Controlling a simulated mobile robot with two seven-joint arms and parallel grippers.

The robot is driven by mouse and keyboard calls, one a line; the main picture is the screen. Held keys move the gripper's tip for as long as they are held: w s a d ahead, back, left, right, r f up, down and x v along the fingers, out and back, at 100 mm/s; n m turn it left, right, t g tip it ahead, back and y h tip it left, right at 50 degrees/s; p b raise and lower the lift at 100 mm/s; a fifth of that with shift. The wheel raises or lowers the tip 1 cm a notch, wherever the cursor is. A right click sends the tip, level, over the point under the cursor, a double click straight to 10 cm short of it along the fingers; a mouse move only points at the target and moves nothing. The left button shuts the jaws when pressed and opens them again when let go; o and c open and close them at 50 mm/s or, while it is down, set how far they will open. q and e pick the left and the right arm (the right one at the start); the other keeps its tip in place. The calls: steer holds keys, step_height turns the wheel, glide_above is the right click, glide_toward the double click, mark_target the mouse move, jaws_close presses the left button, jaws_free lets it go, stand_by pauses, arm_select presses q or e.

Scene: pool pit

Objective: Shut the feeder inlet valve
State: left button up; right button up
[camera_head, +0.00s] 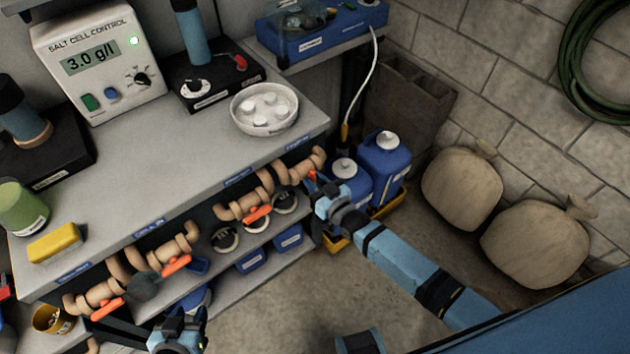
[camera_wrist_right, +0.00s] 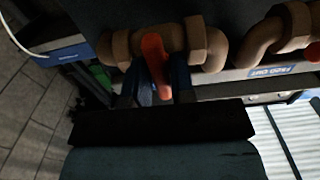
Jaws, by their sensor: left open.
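A row of tan-bodied valves with orange handles runs under the bench's front edge. The far-right valve (camera_head: 306,164) has its handle (camera_head: 312,175) mostly hidden by my right gripper (camera_head: 324,193). In the right wrist view that valve's pipe (camera_wrist_right: 195,42) lies across the top, and its orange handle (camera_wrist_right: 155,66) points down between the fingers, which look apart on either side of it. Contact cannot be made out. A blue label (camera_wrist_right: 270,70) sits beside the valve; I cannot tell surely which valve it names. My left gripper (camera_head: 182,322) is open and empty, low at the front left.
Other valves show handles at the middle (camera_head: 257,216) and left (camera_head: 176,263). Blue canisters (camera_head: 384,160) stand in a yellow tray (camera_head: 333,241) just right of my right gripper. Sacks (camera_head: 461,188) lean by the wall. The floor in front is clear.

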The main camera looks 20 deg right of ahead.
steer(key=o, duration=0.3)
steer(key=v, duration=1.4)
steer(key=shift+w, duration=0.1)
